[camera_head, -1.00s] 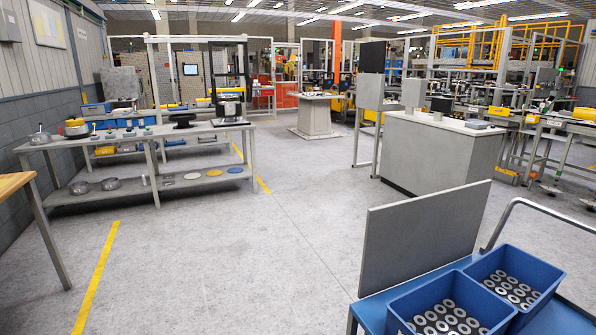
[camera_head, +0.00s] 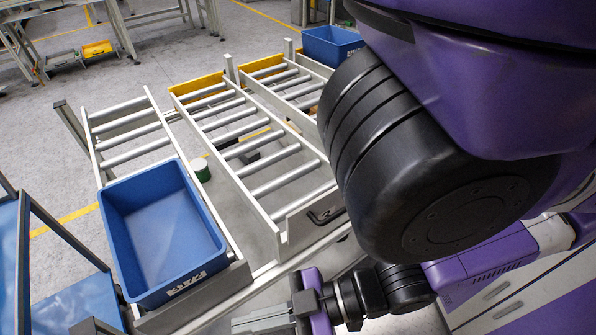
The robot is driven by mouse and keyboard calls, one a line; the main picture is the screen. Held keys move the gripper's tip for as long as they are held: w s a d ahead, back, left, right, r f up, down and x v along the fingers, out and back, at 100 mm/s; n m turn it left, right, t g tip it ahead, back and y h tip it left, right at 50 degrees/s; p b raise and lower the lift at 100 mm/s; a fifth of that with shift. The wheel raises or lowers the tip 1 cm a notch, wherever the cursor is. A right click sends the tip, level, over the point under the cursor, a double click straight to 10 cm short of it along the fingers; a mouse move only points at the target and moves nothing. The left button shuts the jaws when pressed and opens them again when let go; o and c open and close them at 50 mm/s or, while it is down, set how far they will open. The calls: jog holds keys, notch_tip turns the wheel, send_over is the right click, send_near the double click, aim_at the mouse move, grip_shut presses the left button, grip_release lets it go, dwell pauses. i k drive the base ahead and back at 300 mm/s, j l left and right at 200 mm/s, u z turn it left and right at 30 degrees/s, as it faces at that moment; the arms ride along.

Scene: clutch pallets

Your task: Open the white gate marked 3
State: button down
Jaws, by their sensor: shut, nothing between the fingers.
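A pale gate panel (camera_head: 297,222) with a black handle (camera_head: 325,214) closes the near end of the middle roller lane. A dark mark shows on it, but I cannot read whether it is a 3. It stands upright across the lane end. My gripper (camera_head: 262,319) is at the bottom of the head view, below and to the left of this panel and apart from it. Its grey fingers are shut and empty, pointing left. My large arm links hide the right side of the lanes and any gate there.
A blue bin (camera_head: 165,235) sits on the left roller lane. Another blue bin (camera_head: 330,45) is at the back. Yellow end panels (camera_head: 197,84) close the far lane ends. A green-and-white cylinder (camera_head: 201,170) stands between lanes. Blue shelving (camera_head: 72,310) is at lower left.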

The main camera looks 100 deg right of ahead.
aim_at(324, 210)
jog(key=k+l+z, duration=0.15)
jog(key=k+l, duration=0.8)
jog(key=k, duration=0.15)
jog(key=k+l+u, duration=0.4)
jog(key=k, duration=0.25)
jog(key=l, duration=0.1)
